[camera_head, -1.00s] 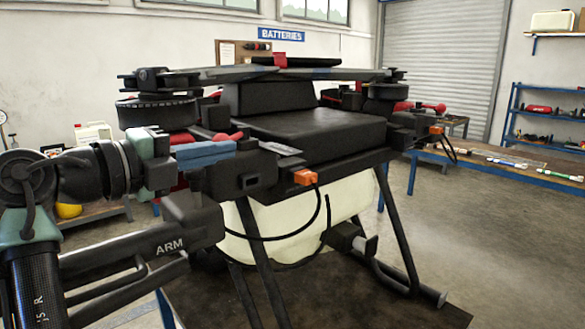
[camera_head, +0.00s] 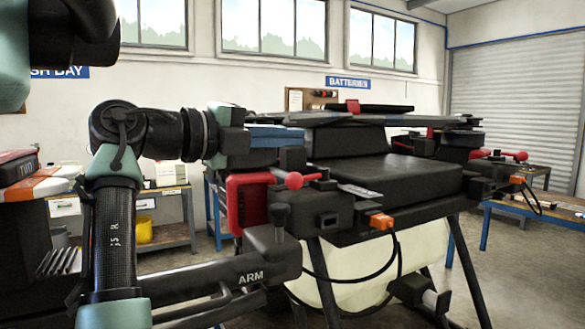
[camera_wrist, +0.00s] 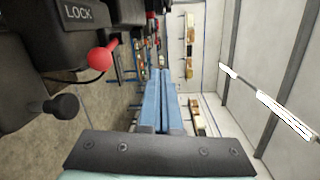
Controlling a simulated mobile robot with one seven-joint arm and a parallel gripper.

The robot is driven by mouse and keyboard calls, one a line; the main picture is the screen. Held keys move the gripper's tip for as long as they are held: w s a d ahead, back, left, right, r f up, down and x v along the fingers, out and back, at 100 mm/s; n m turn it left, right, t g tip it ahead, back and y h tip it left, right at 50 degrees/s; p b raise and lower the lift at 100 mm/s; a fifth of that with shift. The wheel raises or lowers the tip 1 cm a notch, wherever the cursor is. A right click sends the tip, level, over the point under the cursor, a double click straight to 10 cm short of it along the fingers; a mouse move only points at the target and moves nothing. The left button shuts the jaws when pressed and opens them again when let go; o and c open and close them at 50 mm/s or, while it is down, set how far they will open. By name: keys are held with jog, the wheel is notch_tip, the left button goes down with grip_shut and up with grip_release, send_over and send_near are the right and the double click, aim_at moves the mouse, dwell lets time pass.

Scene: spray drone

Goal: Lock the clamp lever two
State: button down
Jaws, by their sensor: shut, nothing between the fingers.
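A clamp lever with a red ball knob (camera_head: 293,180) sits at the root of this arm; in the wrist view a red knob (camera_wrist: 99,59) shows beside a LOCK label. Another red-knobbed lever (camera_head: 520,156) is on the drone's far right side. I cannot read which lever is number two. My gripper (camera_head: 300,134) has blue fingers, shut and empty, above and apart from the near red knob. In the wrist view the closed fingers (camera_wrist: 163,78) point past the knob.
A black knob (camera_wrist: 62,106) stands near the red one. An orange connector (camera_head: 381,221) with a black cable is on the drone's front. A shelf (camera_head: 170,190) is behind my arm at left. A blue-legged bench (camera_head: 530,215) is at right. Open air surrounds the fingers.

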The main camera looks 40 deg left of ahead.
jog(key=shift+s+r, duration=0.1)
jog(key=shift+r, duration=0.9)
